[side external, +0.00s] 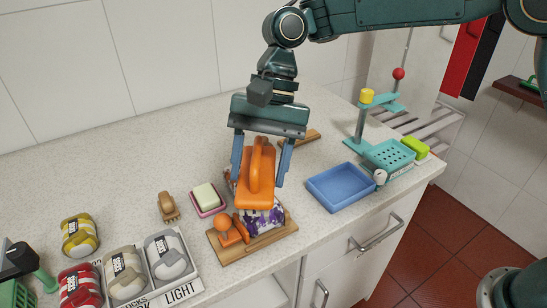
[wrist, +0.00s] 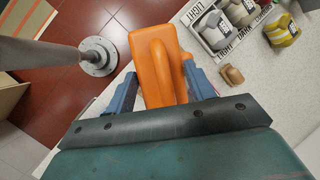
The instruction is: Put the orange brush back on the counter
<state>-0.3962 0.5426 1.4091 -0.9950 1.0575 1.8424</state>
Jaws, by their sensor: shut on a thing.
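The orange brush (side external: 256,176) is a block with a loop handle on top. My gripper (side external: 260,172) is shut on it, one blue finger on each side. In the side view the brush appears over a wooden board (side external: 275,235) and a purple-and-white patterned cloth (side external: 262,217), hiding part of both. I cannot tell how far above them it is. In the wrist view the brush (wrist: 158,68) sits between the fingers. The counter (side external: 120,190) is pale and speckled.
A blue tray (side external: 340,188) stands to the right, a pink soap dish (side external: 207,199) and small brown brush (side external: 168,206) to the left. Balled socks fill a sorting tray (side external: 190,285) at front left. A teal stand (side external: 362,125) is at right. Back-left counter is clear.

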